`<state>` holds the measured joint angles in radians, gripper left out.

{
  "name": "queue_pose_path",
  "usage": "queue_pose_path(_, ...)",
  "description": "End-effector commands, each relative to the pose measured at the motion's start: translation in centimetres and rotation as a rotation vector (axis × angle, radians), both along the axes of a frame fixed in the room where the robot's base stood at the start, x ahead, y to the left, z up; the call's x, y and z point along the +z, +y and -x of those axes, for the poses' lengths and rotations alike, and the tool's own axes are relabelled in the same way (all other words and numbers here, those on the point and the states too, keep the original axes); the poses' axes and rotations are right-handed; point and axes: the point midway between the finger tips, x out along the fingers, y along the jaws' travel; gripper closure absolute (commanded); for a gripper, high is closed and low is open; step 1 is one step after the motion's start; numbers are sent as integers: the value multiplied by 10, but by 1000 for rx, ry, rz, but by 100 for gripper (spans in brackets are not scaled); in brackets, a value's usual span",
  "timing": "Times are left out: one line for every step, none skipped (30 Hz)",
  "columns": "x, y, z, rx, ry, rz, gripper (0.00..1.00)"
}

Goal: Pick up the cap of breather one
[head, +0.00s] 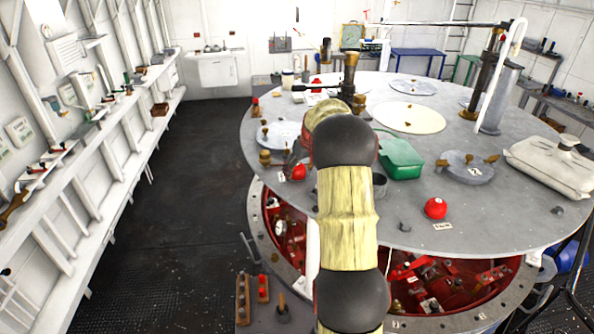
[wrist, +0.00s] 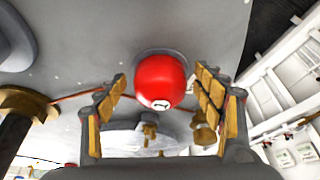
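A round red cap (wrist: 160,80) with a small white mark, too blurred to read surely, sits on a grey round base in the wrist view. My gripper (wrist: 160,92) is open, with one padded finger on each side of the cap and gaps between. In the head view a red cap (head: 299,172) shows at the left part of the round grey deck, beside my gripper (head: 293,160), which my arm largely hides. A second red cap (head: 436,208) sits further right, behind a small white label (head: 442,226). Which is breather one cannot be read in the head view.
Brass fittings (head: 265,157) stand left of my gripper. The aisle floor (head: 190,170) is open.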

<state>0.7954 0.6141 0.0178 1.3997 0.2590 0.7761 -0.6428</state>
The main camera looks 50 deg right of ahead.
Motion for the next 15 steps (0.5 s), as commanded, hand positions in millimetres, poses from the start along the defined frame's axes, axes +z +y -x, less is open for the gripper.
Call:
queue_pose_path(0,0,0,0,0,0,37)
queue_pose_path(0,0,0,0,0,0,38)
queue_pose_path(0,0,0,0,0,0,41)
queue_pose_path(0,0,0,0,0,0,42)
queue_pose_path(0,0,0,0,0,0,44)
queue_pose_path(0,0,0,0,0,0,46)
queue_pose_path(0,0,0,0,0,0,48)
queue_pose_path(0,0,0,0,0,0,50)
queue_pose_path(0,0,0,0,0,0,52)
queue_pose_path(0,0,0,0,0,0,54)
queue_pose_path(0,0,0,0,0,0,55)
queue_pose_path(0,0,0,0,0,0,58)
queue_pose_path(0,0,0,0,0,0,59)
queue_pose_path(0,0,0,0,0,0,61)
queue_pose_path(0,0,0,0,0,0,63)
